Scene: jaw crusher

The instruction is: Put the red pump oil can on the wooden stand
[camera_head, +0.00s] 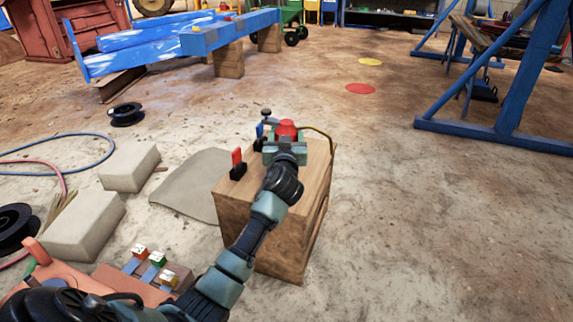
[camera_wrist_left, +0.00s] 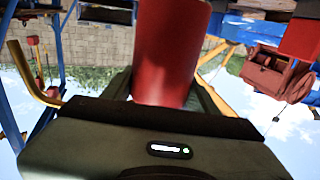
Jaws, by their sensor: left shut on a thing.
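The red pump oil can (camera_head: 287,127) is between the fingers of my left gripper (camera_head: 285,150), which is shut on it. Its thin brass spout (camera_head: 322,132) points right in the head view. The wooden stand (camera_head: 262,225) is a box-like block on the floor, and the can appears over its top. The gripper hides the can's base, so I cannot tell whether it touches the wood. In the left wrist view the red can body (camera_wrist_left: 168,50) fills the space between the fingers, with the spout (camera_wrist_left: 25,75) at left. My right gripper is not in view.
A red-and-black item (camera_head: 238,164) stands on the stand's left edge, and a blue item (camera_head: 260,129) is behind it. Pale blocks (camera_head: 130,166), a grey mat (camera_head: 190,185) and hoses lie left. The floor to the right is clear up to a blue frame (camera_head: 490,135).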

